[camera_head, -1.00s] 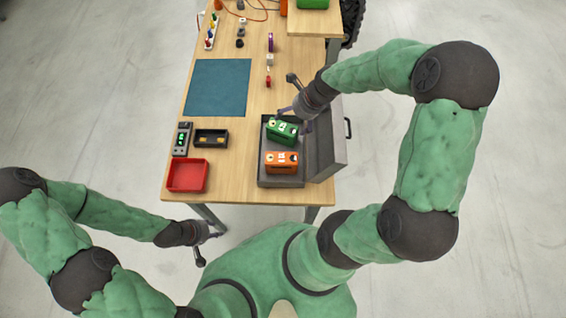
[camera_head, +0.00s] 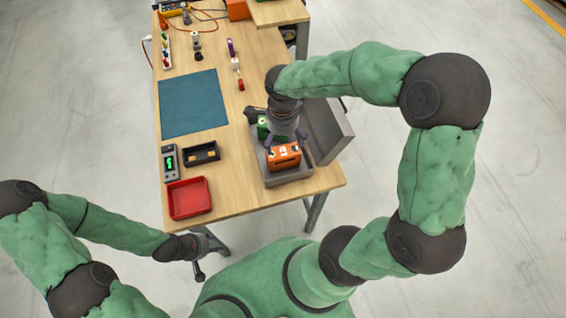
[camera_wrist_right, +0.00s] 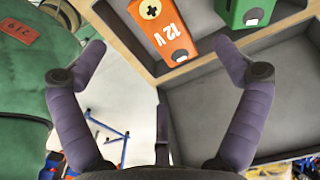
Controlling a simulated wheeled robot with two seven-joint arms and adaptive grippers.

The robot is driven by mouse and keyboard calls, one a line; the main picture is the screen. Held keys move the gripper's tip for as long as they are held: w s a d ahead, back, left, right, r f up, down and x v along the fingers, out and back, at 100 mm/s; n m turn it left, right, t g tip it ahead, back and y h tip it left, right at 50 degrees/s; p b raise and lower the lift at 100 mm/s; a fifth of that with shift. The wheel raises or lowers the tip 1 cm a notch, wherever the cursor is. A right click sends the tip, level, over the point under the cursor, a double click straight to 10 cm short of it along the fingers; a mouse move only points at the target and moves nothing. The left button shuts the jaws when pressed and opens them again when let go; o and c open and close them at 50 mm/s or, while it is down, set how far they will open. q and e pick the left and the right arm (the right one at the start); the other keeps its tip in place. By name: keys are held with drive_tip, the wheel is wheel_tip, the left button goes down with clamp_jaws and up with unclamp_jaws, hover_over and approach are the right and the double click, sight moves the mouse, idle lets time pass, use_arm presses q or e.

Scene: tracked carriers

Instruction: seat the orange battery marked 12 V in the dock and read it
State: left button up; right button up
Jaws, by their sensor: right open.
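The orange battery (camera_head: 284,157) stands in a grey open case (camera_head: 290,178) on the table's near right part. In the right wrist view its 12 V marking is readable on the orange battery (camera_wrist_right: 166,32). A green battery (camera_head: 263,128) is behind it, partly hidden by my right arm; it also shows in the wrist view (camera_wrist_right: 246,10). My right gripper (camera_head: 286,141) is open and empty, over the case close to the orange battery. The black dock (camera_head: 201,153) with yellow contacts looks empty, beside a meter (camera_head: 170,162) with a green display. My left gripper (camera_head: 208,257) is open and empty, off the table's near edge.
A red tray (camera_head: 188,203) lies in front of the dock. A blue mat (camera_head: 192,104) lies behind it. The case's raised lid (camera_head: 328,132) stands at the right. Small parts and cables lie at the far end.

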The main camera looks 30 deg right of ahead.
sight(284, 154)
drive_tip(key=f, duration=0.4)
drive_tip(key=shift+d+b, duration=0.25)
drive_tip(key=shift+b, duration=0.15)
drive_tip(key=shift+a+f, duration=0.15)
drive_tip(key=shift+f, duration=0.3)
drive_tip(key=shift+s+f+b, duration=0.15)
drive_tip(key=shift+f+b, duration=0.75)
drive_tip(key=shift+f, duration=1.7)
drive_tip(key=c, duration=1.6)
drive_tip(key=shift+r, duration=0.1)
drive_tip(key=shift+c, duration=0.9)
drive_tip(key=shift+r, duration=0.15)
